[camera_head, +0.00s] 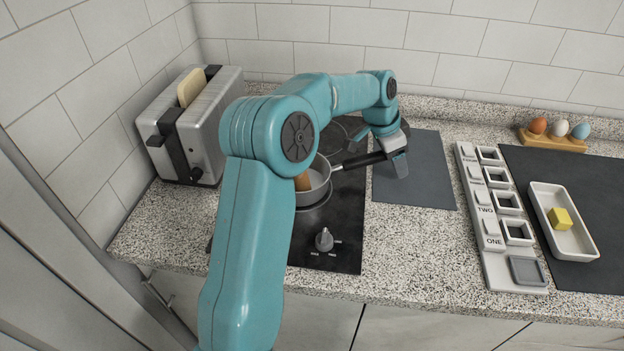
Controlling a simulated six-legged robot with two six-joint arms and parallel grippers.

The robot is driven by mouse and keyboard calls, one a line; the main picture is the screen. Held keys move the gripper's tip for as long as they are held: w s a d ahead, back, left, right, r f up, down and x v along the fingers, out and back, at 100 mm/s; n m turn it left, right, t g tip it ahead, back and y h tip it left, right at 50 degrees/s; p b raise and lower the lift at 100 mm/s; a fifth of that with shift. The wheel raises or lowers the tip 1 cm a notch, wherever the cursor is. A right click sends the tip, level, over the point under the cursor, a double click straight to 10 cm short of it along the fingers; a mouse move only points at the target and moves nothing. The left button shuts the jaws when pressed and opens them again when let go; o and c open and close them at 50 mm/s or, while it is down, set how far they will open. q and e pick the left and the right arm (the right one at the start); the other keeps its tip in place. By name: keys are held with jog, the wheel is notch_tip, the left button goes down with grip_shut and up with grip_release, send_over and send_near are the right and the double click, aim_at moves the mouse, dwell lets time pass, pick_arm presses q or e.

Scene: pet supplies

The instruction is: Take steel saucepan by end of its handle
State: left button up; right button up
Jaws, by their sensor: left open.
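The steel saucepan (313,196) sits on the black hob, partly hidden behind my left arm. Its black handle (358,162) points right and slightly up toward the grey mat. My left gripper (394,160) is open at the far end of the handle, over the mat. The handle's tip is at the jaws, and I cannot tell whether they touch it. Something brown (302,182) shows at the pan's left side, mostly hidden by my arm. My right gripper is not in view.
A toaster (200,135) with bread stands at the left. The hob (345,240) has a knob at its front. A grey mat (425,180), a labelled rack (490,240), a white dish (541,204) with a yellow block, and an egg holder (552,143) lie to the right.

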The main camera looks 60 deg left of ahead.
pick_arm(q)
jog(key=shift+r, duration=0.1)
grip_shut()
